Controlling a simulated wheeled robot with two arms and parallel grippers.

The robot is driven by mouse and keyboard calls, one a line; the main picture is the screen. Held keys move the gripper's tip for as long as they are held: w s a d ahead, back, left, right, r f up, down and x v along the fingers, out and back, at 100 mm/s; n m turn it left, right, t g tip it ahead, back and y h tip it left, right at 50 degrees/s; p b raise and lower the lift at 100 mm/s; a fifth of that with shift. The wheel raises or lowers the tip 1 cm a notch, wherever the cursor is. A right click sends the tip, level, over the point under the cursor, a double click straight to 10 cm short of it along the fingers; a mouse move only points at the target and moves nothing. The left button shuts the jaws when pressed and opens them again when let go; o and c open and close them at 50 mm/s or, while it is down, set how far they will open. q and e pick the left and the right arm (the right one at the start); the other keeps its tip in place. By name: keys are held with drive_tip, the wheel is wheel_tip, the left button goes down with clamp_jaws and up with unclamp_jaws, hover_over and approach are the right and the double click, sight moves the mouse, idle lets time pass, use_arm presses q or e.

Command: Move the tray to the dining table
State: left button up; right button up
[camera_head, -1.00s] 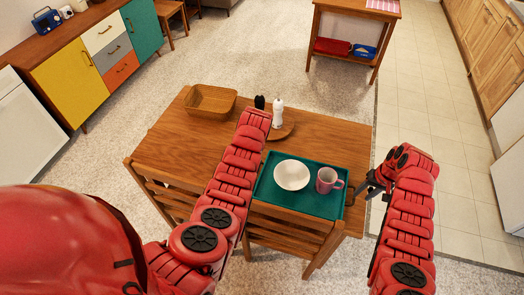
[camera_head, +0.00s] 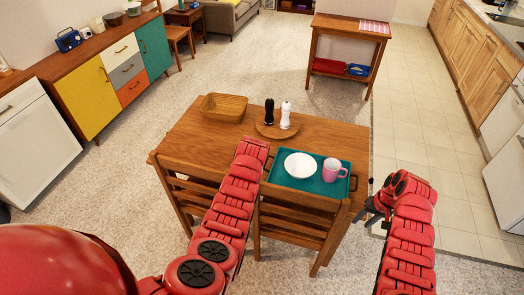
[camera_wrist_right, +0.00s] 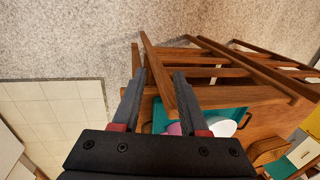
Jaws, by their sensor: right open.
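The teal tray (camera_head: 306,182) lies flat on the wooden dining table (camera_head: 210,141), near its front right corner. A white bowl (camera_head: 300,165) and a pink mug (camera_head: 333,170) stand on it. My right gripper (camera_head: 368,215) is open and empty, just off the table's right side and apart from the tray. In the right wrist view, its two spread fingers (camera_wrist_right: 158,75) have nothing between them, with part of the tray (camera_wrist_right: 160,118) behind them. My left arm reaches over a chair to the table's front edge, left of the tray; its gripper does not show.
Wooden chairs (camera_head: 300,222) stand along the table's front edge. A basket (camera_head: 222,109) and a round board (camera_head: 277,131) with black and white shakers stand at the back. A side table (camera_head: 345,35) is farther back. Tiled floor on the right is clear.

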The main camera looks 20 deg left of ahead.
use_arm(q)
drive_tip(key=shift+s+f, duration=0.1)
drive_tip(key=shift+f, duration=0.1)
use_arm(e)
wheel_tip(320, 180, up, 12)
drive_tip(key=d, duration=0.2)
drive_tip(key=shift+w+d+f, duration=0.15)
drive_tip(key=shift+w+f, duration=0.05)
drive_tip(key=shift+w, duration=0.15)
use_arm(q)
drive_tip(key=shift+s+r, duration=0.1)
use_arm(e)
drive_tip(key=shift+s, duration=0.1)
